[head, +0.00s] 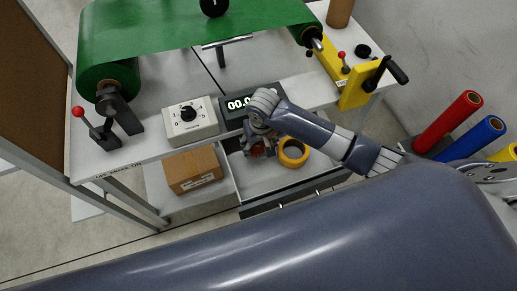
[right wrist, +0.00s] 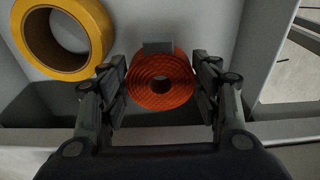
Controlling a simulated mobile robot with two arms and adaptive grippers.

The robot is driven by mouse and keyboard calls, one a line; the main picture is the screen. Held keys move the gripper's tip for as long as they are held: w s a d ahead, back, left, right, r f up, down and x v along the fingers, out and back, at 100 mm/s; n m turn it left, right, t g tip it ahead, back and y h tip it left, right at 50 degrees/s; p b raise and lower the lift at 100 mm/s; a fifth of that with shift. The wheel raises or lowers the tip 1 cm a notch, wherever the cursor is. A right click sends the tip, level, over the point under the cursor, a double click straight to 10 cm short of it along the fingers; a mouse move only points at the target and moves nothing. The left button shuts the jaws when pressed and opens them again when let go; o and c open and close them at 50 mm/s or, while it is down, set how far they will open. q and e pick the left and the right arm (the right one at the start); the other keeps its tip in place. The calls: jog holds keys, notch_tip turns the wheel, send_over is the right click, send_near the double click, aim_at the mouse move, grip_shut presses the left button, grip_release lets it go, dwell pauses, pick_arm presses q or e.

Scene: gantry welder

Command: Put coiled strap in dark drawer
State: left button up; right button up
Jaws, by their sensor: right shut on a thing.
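The coiled strap (right wrist: 160,92) is an orange-red roll with a grey piece at its top edge. In the right wrist view it sits between the two fingers of my right gripper (right wrist: 162,85), which is shut on it. In the head view the right gripper (head: 259,145) is over the open drawer (head: 243,180), which has a pale interior and dark front edge. The strap (head: 258,151) is partly hidden by the gripper there. I cannot tell whether it touches the drawer floor. My left gripper is not in view.
A yellow tape roll (head: 294,152) lies in the drawer, right of the strap; it also shows in the wrist view (right wrist: 62,40). A cardboard box (head: 193,170) sits left of the drawer. The bench above holds a dial box (head: 190,120) and a display (head: 238,104).

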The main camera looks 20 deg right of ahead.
aim_at(259, 151)
jog(key=shift+w+f, duration=0.1)
jog(key=shift+f, duration=2.2)
jog(key=o, duration=0.9)
jog(key=r, duration=0.4)
jog(key=s+r, duration=0.1)
jog(key=r, duration=0.7)
jog(key=shift+s+p, duration=0.2)
jog(key=shift+p, duration=0.15)
